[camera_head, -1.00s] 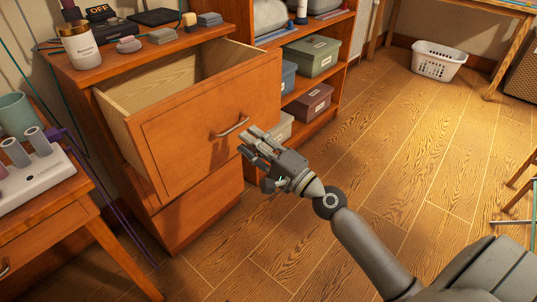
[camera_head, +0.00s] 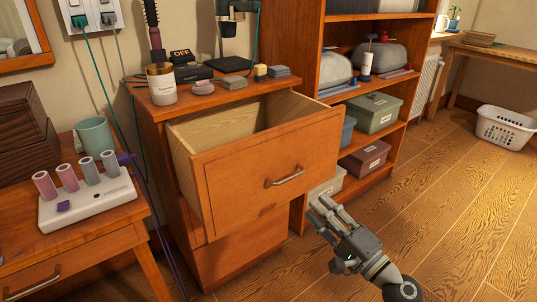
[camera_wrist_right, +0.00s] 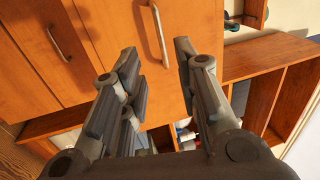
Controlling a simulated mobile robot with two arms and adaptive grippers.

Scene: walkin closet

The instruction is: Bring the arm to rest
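My right gripper (camera_head: 318,212) is in the lower right of the head view, in front of the wooden dresser and a little right of and below the drawer handle (camera_head: 286,177). Its fingers are apart and empty, as the right wrist view (camera_wrist_right: 157,55) shows. A metal handle (camera_wrist_right: 161,35) appears beyond the gap between the fingers, with no visible contact. The top drawer (camera_head: 245,185) is pulled open and its visible inside is bare. My left gripper is not in view.
A candle jar (camera_head: 161,84) and several small items stand on the dresser top. A shelf with storage boxes (camera_head: 373,112) is to the right. A side table with a white holder (camera_head: 88,200) is at left. Open floor (camera_head: 440,215) lies at right, with a white basket (camera_head: 505,128) beyond.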

